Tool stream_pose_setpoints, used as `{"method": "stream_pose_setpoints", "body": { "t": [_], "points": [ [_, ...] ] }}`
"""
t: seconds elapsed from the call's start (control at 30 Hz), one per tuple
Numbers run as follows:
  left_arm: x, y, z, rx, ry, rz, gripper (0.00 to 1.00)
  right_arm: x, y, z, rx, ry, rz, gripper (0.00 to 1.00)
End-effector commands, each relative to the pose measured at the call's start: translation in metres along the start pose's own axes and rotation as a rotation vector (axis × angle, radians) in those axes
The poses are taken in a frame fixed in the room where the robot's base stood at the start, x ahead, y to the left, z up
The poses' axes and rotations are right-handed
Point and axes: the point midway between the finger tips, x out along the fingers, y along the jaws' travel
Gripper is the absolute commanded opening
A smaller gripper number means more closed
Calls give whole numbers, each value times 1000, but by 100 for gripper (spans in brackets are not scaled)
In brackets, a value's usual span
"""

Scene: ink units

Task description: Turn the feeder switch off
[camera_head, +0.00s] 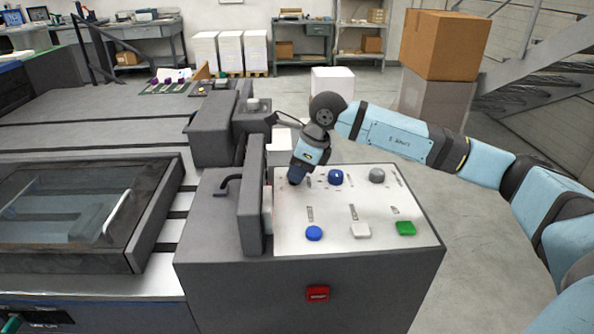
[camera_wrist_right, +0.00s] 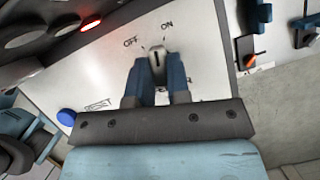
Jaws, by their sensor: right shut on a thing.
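A light grey switch knob (camera_wrist_right: 157,56) with a dark pointer line stands on the white control panel, with OFF printed to its upper left and ON to its upper right. Its line lies roughly between the two words, and I cannot tell its exact setting. My right gripper (camera_wrist_right: 158,75) is shut on this knob, one blue finger on each side. In the head view my right gripper (camera_head: 294,180) reaches down to the upper left of the control panel (camera_head: 335,243) and hides the knob. My left gripper is not in view.
Blue (camera_head: 314,233), white (camera_head: 360,230) and green (camera_head: 405,228) buttons line the near side. A red switch (camera_head: 317,293) sits on the front face. A dark upright guard (camera_head: 251,200) borders the panel's left.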

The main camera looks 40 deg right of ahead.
Motion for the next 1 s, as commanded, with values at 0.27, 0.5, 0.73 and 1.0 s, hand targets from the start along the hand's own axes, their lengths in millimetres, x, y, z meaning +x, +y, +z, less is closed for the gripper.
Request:
{"method": "stream_pose_setpoints", "body": {
  "t": [0.27,0.5,0.73,1.0],
  "points": [
    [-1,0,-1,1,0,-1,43,0,-2,0,-240,0,102,0],
    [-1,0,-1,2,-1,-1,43,0,-4,1,-438,0,183,0],
    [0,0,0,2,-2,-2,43,0,-5,2,-584,0,243,0],
    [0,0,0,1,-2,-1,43,0,-5,2,-683,0,282,0]
  ]
}}
